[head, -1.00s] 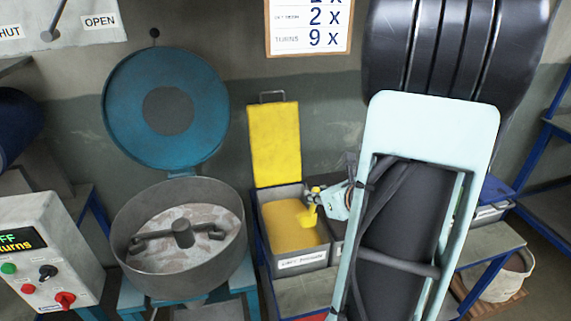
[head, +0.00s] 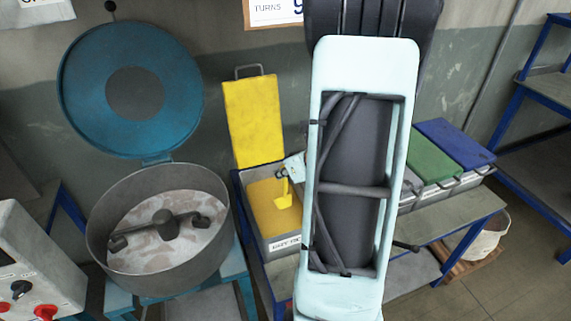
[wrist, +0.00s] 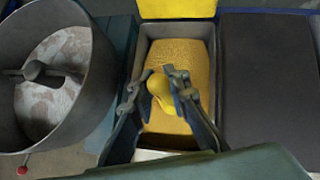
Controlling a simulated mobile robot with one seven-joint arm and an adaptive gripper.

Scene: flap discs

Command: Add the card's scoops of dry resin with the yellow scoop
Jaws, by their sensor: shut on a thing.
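My gripper (wrist: 163,85) is shut on the yellow scoop (wrist: 160,92). In the head view the scoop (head: 283,192) hangs over the open bin of yellow dry resin (head: 264,208); whether it touches the resin or holds any, I cannot tell. The bin's yellow lid (head: 252,122) stands raised behind it. The round grey mixer pan (head: 101,232) is left of the bin, with its blue lid (head: 80,80) raised. Pale material covers the pan floor around a dark mixing arm (head: 165,225). Only the lower edge of the card (head: 270,12) shows, with "TURNS" and part of a 9.
Bins with green (head: 432,158) and blue (head: 455,140) lids stand on the bench to the right, partly behind my arm. A control box (head: 35,265) with a red knob is at the lower left. A dark lid (wrist: 268,80) adjoins the resin bin.

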